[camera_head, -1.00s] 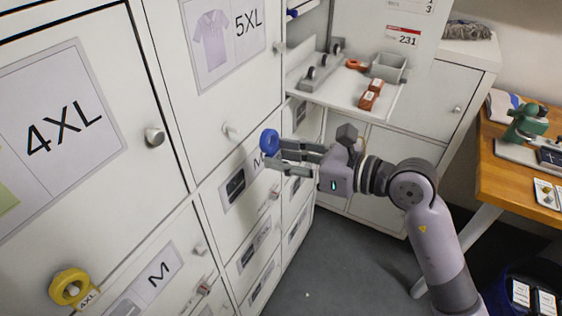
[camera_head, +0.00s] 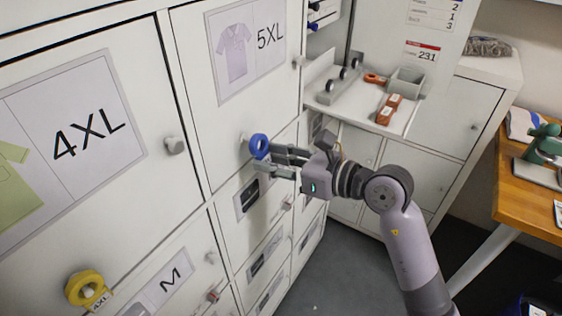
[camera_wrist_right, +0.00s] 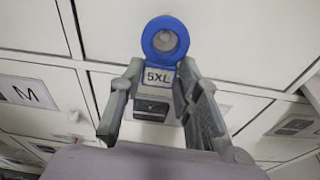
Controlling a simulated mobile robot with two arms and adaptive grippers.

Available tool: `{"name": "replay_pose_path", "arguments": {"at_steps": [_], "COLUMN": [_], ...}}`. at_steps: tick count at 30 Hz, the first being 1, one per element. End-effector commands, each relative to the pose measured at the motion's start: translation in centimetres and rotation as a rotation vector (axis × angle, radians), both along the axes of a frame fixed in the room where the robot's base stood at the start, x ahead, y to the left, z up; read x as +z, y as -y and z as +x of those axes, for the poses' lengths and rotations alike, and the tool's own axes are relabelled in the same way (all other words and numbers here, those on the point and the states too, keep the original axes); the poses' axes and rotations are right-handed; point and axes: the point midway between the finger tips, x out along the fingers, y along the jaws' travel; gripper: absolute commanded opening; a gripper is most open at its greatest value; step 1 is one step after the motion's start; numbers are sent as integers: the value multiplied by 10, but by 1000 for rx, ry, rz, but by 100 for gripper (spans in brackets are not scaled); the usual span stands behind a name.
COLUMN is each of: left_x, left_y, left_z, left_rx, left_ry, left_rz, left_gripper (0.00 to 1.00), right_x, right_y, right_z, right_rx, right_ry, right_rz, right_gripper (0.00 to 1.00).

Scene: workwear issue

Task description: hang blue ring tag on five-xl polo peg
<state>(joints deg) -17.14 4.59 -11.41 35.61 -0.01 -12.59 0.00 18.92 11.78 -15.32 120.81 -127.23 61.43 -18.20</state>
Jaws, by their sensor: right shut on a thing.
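The blue ring tag (camera_head: 259,146) is in the fingers of my right gripper (camera_head: 268,162), which is shut on its tag part. In the right wrist view, the blue ring (camera_wrist_right: 147,40) stands up beyond the fingertips, with a white "5XL" label below it. The 5XL polo door (camera_head: 205,110) bears a purple polo picture. Its pale peg (camera_head: 244,147) shows just left of the ring in the head view. A round grey peg end (camera_wrist_right: 165,42) shows through the ring's hole in the wrist view. I cannot tell whether the ring is around the peg. My left gripper is not in view.
A yellow ring tag (camera_head: 83,285) marked 4XL hangs at the lower left. Door knobs stick out at the 4XL door (camera_head: 174,146) and the 5XL door's right edge (camera_head: 299,62). A shelf (camera_head: 397,123) with a grey bin and orange-red items lies behind my right arm.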

Motion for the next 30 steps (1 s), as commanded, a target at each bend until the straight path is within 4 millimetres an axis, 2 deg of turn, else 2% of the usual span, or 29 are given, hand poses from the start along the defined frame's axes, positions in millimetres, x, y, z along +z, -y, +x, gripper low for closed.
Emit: {"name": "replay_pose_path", "arguments": {"at_steps": [12, 30], "left_x": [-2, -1], "left_y": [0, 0], "left_z": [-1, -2], "left_rx": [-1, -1], "left_ry": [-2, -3], "left_rz": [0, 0], "left_gripper": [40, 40], "right_x": [-4, -5], "right_y": [-17, -20], "right_z": [12, 15], "right_rx": [0, -1], "right_ry": [1, 0], "right_rz": [-1, 0], "right_gripper": [16, 16]}}
